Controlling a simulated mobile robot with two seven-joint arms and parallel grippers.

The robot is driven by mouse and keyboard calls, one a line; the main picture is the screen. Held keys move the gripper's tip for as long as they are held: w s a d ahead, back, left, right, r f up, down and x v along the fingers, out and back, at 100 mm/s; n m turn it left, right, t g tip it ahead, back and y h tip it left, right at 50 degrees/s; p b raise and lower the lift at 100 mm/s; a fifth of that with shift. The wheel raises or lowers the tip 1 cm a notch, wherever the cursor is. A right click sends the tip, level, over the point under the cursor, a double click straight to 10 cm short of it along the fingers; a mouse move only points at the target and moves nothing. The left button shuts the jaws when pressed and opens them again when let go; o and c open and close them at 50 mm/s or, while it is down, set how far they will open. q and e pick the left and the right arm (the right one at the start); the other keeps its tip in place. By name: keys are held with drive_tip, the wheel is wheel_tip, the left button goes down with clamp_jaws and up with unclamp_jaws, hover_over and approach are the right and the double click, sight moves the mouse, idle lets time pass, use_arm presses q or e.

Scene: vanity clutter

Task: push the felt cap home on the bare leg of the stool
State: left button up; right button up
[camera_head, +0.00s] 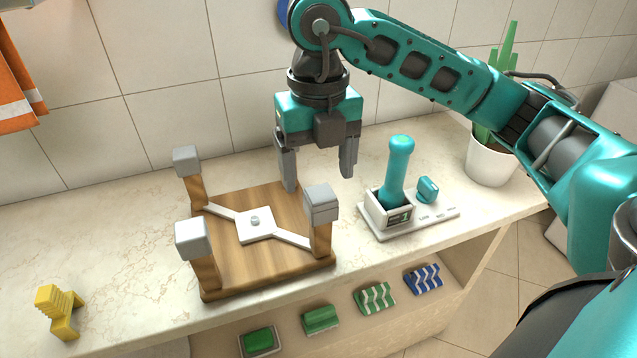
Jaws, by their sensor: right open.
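The stool (237,270) lies upside down on the counter, with its wooden seat down and its legs up. Three legs show, each topped by a grey block-like cap: back left (187,161), front left (193,238) and front right (321,203). The back right corner is covered by my right gripper, so I cannot make out a leg or cap there. My right gripper (319,180) points down, open and empty, above the stool's back right side. One finger overlaps the seat's back edge in the picture; I cannot tell whether it touches. My left gripper is out of view.
A white tray (437,219) right of the stool holds a teal-handled tool (398,165) in a box and a small teal piece (427,190). A potted plant (491,160) stands behind. A yellow stepped block (58,310) is front left. Coloured blocks lie on the lower shelf.

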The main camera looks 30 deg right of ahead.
sight(318, 189)
use_arm(q)
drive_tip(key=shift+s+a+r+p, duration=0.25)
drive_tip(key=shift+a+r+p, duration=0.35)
drive_tip(key=shift+p, duration=0.55)
use_arm(e)
wheel_tip(318, 189, up, 8)
drive_tip(key=shift+r, duration=0.2)
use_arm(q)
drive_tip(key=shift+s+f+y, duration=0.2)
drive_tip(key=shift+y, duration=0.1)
